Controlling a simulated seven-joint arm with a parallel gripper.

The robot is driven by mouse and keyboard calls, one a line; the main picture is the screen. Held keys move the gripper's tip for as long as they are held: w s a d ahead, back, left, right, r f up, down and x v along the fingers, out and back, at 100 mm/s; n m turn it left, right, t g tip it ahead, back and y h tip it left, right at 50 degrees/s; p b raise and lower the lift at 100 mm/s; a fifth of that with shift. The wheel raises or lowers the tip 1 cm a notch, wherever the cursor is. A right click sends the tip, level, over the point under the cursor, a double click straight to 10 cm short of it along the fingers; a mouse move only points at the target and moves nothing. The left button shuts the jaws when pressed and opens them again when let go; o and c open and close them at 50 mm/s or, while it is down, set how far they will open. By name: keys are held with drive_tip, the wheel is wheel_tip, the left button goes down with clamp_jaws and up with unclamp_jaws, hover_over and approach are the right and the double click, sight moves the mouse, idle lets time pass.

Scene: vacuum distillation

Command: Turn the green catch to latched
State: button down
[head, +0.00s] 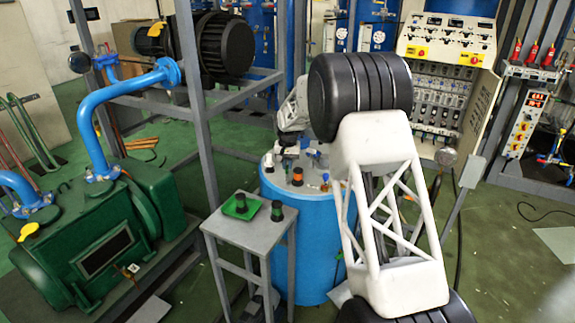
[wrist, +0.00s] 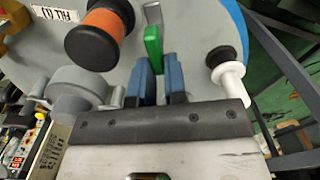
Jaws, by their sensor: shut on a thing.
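The green catch (wrist: 153,42) stands on the grey top of the blue vessel in the wrist view, with a grey metal piece (wrist: 152,14) just beyond it. My gripper (wrist: 158,64) has its two blue fingers on either side of the catch's near end and is shut on it. The part between the fingers is partly hidden. In the head view my gripper (head: 284,146) reaches down to the top of the blue vessel (head: 285,225). The catch cannot be made out there.
An orange and black knob (wrist: 100,35) and a white fitting with a black cap (wrist: 228,70) stand near my fingers. A small grey table (head: 250,232) holds a green tray (head: 240,207) and a dark cup (head: 277,211). A green pump (head: 110,235) stands left.

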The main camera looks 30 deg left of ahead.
drive_tip(key=n, duration=0.3)
drive_tip(key=shift+s+a, duration=0.15)
drive_tip(key=shift+a, duration=0.1)
drive_tip(key=n, duration=0.4)
drive_tip(key=shift+s+a, duration=0.2)
drive_tip(key=n, duration=0.3)
drive_tip(key=s+n, duration=0.1)
drive_tip(key=n, duration=0.2)
drive_tip(key=shift+a, duration=0.1)
drive_tip(key=shift+n, duration=0.3)
drive_tip(key=c, duration=1.4)
unclamp_jaws()
drive_tip(key=shift+c, duration=0.2)
drive_tip(key=shift+r, duration=0.2)
